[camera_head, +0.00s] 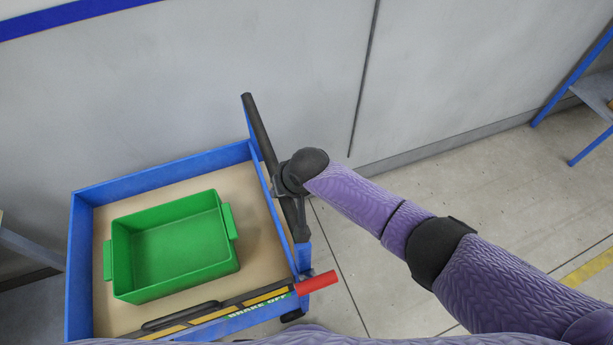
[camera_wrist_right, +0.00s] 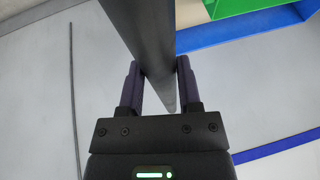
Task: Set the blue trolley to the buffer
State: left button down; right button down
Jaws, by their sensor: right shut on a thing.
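The blue trolley (camera_head: 150,180) stands at the lower left of the head view, close to the grey wall. It has a tan deck and a black handle bar (camera_head: 259,128) along its right side. My right gripper (camera_head: 278,190) is shut on this handle bar. In the right wrist view the two fingers of my right gripper (camera_wrist_right: 158,88) are on either side of the bar (camera_wrist_right: 145,35). A red-tipped lever (camera_head: 316,283) at the trolley's near right corner is beside the words "BRAKE OFF". My left gripper is not in view. I cannot make out a marked buffer.
An empty-looking green bin (camera_head: 178,245) sits on the trolley deck. The grey wall (camera_head: 240,70) runs along the back. A blue-framed stand (camera_head: 566,90) is at the far right. Open tiled floor (camera_head: 480,190) lies right of the trolley, with a yellow floor line (camera_head: 590,268).

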jog(key=a, duration=0.1)
jog(key=s+a, duration=0.1)
jog(key=shift+a, duration=0.35)
jog(key=c, duration=0.7)
grip_release()
jog(key=shift+c, duration=0.2)
jog(key=o, duration=0.5)
jog(key=shift+a, duration=0.2)
jog(key=shift+c, duration=0.2)
jog(key=shift+d, duration=0.1)
